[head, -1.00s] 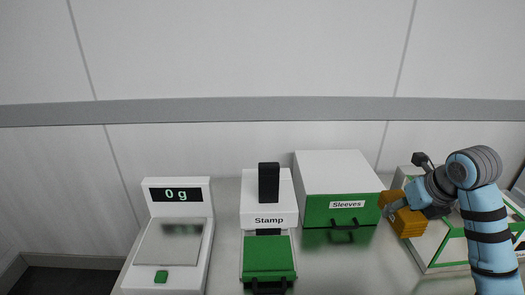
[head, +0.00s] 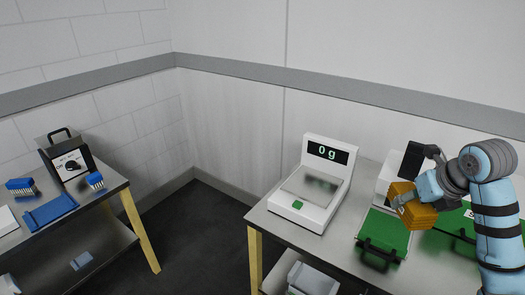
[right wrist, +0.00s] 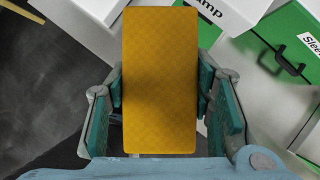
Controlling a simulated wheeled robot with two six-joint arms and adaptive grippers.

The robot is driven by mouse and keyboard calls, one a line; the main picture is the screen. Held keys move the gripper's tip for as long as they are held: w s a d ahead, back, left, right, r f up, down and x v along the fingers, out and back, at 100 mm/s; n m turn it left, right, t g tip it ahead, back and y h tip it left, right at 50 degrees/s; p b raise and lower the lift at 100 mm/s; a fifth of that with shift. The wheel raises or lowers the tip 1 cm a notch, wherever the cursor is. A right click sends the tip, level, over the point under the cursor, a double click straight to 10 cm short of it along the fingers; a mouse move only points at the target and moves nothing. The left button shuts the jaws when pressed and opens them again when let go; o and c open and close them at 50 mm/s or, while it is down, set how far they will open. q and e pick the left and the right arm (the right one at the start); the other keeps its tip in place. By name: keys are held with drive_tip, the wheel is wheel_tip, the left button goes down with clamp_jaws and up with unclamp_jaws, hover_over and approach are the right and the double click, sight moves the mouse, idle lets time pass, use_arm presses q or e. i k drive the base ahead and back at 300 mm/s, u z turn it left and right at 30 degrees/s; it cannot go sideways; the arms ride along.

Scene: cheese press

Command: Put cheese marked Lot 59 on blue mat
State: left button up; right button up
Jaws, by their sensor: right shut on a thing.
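My right gripper (head: 406,204) is shut on an orange block of cheese (head: 413,214). It holds the block up in front of the stamp, at the right of the head view. In the right wrist view the cheese (right wrist: 160,75) stands upright between the two fingers. No lot mark can be read on its visible faces. The blue mat (head: 50,211) lies flat on the left table, far from the gripper, with nothing seen on it. My left gripper is not in view.
A scale (head: 319,190) reading 0 g stands on the right table (head: 262,222), beside a green stamp press (head: 383,235). The left table (head: 108,190) holds a dial box (head: 73,164) and blue brushes (head: 95,180). Open floor separates the tables.

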sight(48, 208)
drive_tip(key=u, duration=1.1)
drive_tip(key=i, duration=1)
drive_tip(key=u, duration=1.3)
drive_tip(key=i, duration=1.3)
